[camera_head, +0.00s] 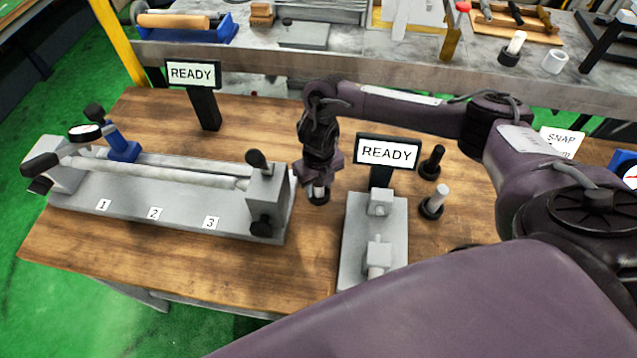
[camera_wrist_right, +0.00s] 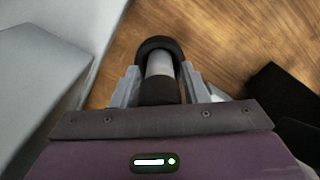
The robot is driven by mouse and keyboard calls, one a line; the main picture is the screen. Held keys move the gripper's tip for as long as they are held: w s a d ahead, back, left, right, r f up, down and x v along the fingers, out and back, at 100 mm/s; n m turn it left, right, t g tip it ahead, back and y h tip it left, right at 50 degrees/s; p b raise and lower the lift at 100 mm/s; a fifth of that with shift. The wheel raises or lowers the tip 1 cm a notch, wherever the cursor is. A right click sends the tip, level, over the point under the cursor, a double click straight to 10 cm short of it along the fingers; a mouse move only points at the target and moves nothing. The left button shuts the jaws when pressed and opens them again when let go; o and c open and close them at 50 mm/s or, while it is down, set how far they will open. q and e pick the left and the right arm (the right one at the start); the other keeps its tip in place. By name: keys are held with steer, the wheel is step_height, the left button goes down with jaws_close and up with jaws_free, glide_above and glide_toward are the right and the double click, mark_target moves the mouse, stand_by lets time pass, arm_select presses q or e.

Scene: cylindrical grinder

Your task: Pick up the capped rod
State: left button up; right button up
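My right gripper (camera_head: 318,180) points down over the wooden table, between the left fixture and the small grey fixture. A capped rod, grey with a black end (camera_wrist_right: 160,90), stands between its fingers (camera_wrist_right: 160,78) in the right wrist view. The fingers flank the rod closely on both sides; whether they press on it I cannot tell. The rod's far end sits in a round black base (camera_wrist_right: 160,44), which rests on the table; in the head view the grey part (camera_head: 319,190) shows just under the gripper. My left gripper is not in view.
A long grey fixture (camera_head: 165,208) with a bar stands at left, a small grey fixture (camera_head: 372,225) at right. Two more rods stand in black bases, one black (camera_head: 432,162), one pale (camera_head: 437,198). READY screens (camera_head: 193,74) (camera_head: 387,152) stand behind. The front table is clear.

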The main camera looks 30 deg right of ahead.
jaws_close()
steer(key=shift+r, duration=0.1)
steer(key=shift+w, duration=0.1)
